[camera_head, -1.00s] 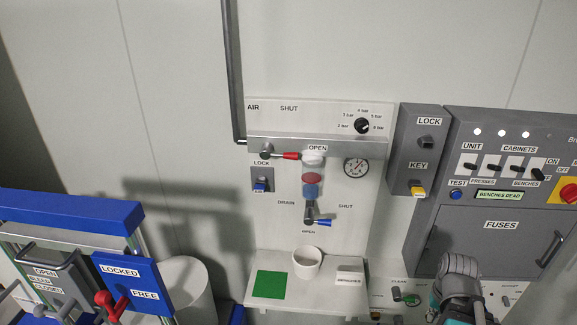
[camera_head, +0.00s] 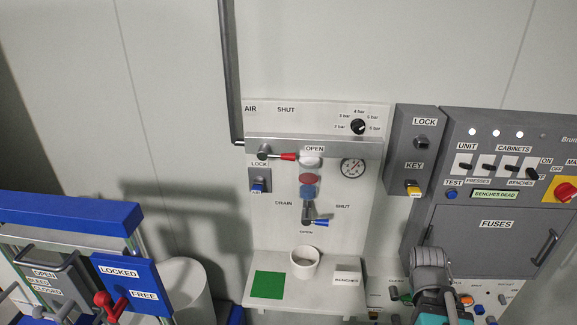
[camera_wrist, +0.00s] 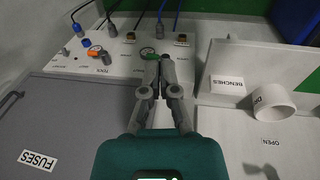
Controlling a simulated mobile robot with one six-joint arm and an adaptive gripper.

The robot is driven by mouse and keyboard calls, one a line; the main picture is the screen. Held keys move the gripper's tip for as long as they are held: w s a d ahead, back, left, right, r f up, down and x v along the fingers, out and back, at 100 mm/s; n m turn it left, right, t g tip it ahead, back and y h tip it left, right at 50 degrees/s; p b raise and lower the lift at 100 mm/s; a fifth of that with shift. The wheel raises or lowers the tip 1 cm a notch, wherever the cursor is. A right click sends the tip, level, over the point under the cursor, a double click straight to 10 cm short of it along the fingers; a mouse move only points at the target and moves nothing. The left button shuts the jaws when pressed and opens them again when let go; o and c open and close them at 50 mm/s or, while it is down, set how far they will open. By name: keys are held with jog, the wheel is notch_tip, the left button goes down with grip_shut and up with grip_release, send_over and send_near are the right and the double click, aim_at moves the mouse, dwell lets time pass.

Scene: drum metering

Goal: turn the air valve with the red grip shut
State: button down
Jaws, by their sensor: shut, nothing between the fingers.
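The air valve's red grip (camera_head: 287,157) shows in the head view on the white air panel (camera_head: 360,220). Its lever lies level, pointing right from its pivot (camera_head: 264,152) towards the OPEN label (camera_head: 314,148). The SHUT label (camera_head: 286,110) is above it. In the head view only my wrist and part of the arm show at the bottom right, well below and right of the valve; the fingertips are not clear there.
A drain valve with a blue grip (camera_head: 321,222) hangs below the filter bowl (camera_head: 309,178). A white cup (camera_head: 304,262), a green pad (camera_head: 268,285) and a BENCHES block (camera_head: 347,276) stand on the shelf. The grey fuse cabinet (camera_head: 480,245) is at right.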

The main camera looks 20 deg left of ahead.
jog(key=w+a+r+n+t+h+p, duration=0.1)
jog(key=w+a+r+n+t, duration=0.45)
jog(key=a+n, duration=0.3)
jog(key=w+a+r+n+t+h+p, duration=0.15)
jog(key=w+a+r+n+t, duration=0.25)
jog(key=a+r+n+t, duration=0.45)
jog(key=s+a+r+n+t+y, duration=0.1)
jog(key=s+a+r+n+y, duration=0.1)
jog(key=a+n, duration=0.5)
jog(key=s+a+r+n+y, duration=0.2)
jog(key=a+r+n+y, duration=0.1)
jog(key=a+n, duration=0.4)
jog(key=s+a+r+n+t+y, duration=0.1)
jog(key=s+a+r+n+y, duration=0.1)
jog(key=a+n, duration=0.4)
jog(key=shift+a+r+n+t+y, duration=0.35)
jog(key=shift+a+r+y, duration=0.25)
jog(key=shift+a+y, duration=0.35)
jog(key=shift+w, duration=0.1)
